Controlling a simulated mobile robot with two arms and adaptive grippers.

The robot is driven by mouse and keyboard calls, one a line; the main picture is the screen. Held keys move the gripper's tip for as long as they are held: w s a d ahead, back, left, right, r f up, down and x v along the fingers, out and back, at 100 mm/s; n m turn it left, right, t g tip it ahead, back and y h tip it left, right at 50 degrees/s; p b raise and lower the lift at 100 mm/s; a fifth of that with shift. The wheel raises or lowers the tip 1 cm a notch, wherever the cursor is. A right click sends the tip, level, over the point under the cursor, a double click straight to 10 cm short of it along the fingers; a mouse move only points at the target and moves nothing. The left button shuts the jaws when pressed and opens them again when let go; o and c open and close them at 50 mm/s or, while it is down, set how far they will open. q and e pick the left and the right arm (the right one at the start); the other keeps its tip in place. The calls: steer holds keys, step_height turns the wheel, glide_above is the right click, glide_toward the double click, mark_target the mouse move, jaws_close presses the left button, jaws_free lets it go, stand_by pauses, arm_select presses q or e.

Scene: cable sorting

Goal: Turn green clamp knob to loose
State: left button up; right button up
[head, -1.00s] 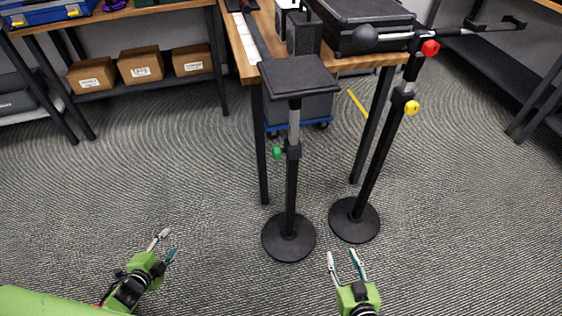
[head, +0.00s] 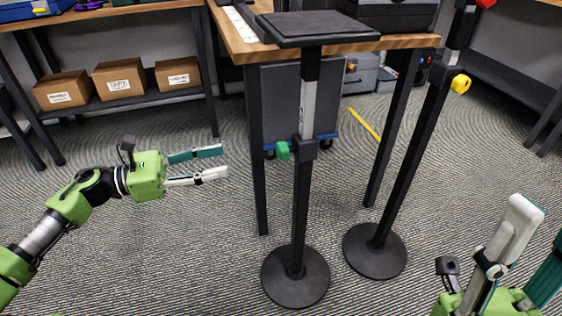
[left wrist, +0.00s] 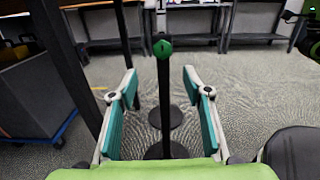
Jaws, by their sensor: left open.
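The green clamp knob (head: 283,150) sits on the left side of the black collar (head: 305,149) of the nearer stand, which has a flat square top (head: 317,28). My left gripper (head: 225,163) is open and level, left of the knob and apart from it, its fingers pointing toward it.
A second stand (head: 400,165) with a yellow knob (head: 461,84) stands to the right. A wooden table (head: 236,48) is behind the stands, its legs close by. A shelf with cardboard boxes (head: 120,80) is at the back left. The floor between gripper and knob is clear.

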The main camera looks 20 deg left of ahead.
mark_target(277, 150)
arm_select(q)
steer(key=b+x, duration=0.2)
steer(key=x, duration=1.2)
steer(key=shift+s+d, duration=0.1)
steer(key=shift+s, duration=0.1)
steer(key=c, duration=1.1)
